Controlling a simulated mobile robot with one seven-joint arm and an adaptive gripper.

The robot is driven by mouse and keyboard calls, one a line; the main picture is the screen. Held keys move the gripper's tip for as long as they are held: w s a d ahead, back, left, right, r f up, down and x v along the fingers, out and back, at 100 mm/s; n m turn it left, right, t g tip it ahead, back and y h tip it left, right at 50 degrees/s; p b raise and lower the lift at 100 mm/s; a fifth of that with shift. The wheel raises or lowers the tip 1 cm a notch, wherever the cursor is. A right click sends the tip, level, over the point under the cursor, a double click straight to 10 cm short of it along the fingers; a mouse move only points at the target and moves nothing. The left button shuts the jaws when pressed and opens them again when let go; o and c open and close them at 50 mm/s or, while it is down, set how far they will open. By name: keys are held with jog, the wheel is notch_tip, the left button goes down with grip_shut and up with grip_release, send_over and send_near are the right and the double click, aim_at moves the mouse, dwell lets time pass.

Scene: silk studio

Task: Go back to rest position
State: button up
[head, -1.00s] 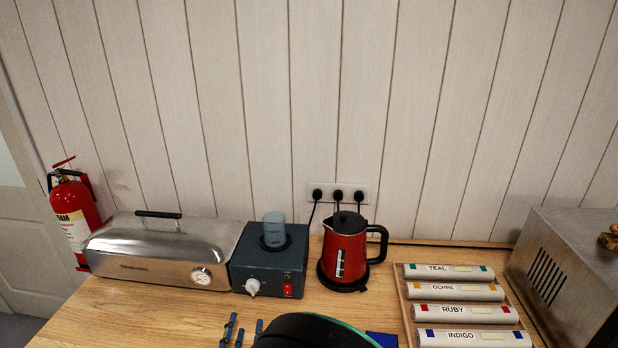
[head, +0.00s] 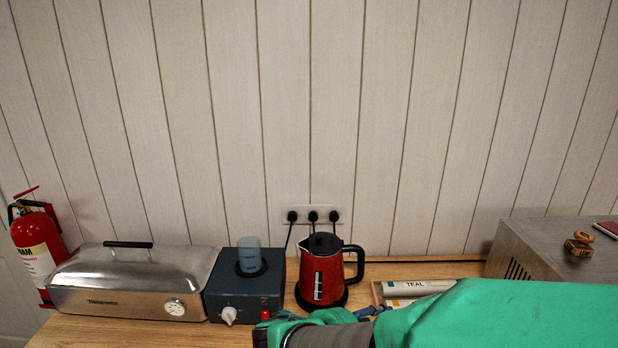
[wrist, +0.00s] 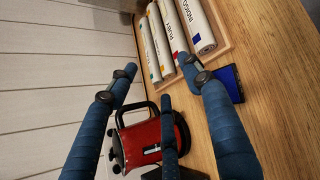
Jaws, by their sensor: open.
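My gripper (wrist: 158,86) shows in the wrist view with its blue wrapped fingers spread apart and nothing between their tips. Beyond the fingers are the bench, the red kettle and the tray of rolls. In the head view my green-sleeved arm crosses the lower right and covers most of the tray. The fingers are hard to make out there. The red kettle (head: 326,272) stands upright on its black base left of the sleeve. It also shows in the wrist view (wrist: 150,143), partly behind a finger.
A blue-grey box (head: 243,296) with a translucent blue cup (head: 249,255) stands left of the kettle. Beside it is a steel lidded cooker (head: 130,277). A metal cabinet (head: 560,242) is at right. A wooden tray (wrist: 224,36) holds labelled rolls; a dark blue pad (wrist: 231,83) lies beside it.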

jog(key=s+d+r+m+g+y, duration=0.2)
jog(key=s+d+m+g, duration=0.1)
jog(key=s+d+m, duration=0.3)
jog(key=s+r+m+t+y, duration=0.1)
jog(key=s+r+m+y, duration=0.6)
jog(key=s+m, duration=0.5)
jog(key=shift+r+m+y, duration=0.4)
jog(key=shift+r, duration=0.25)
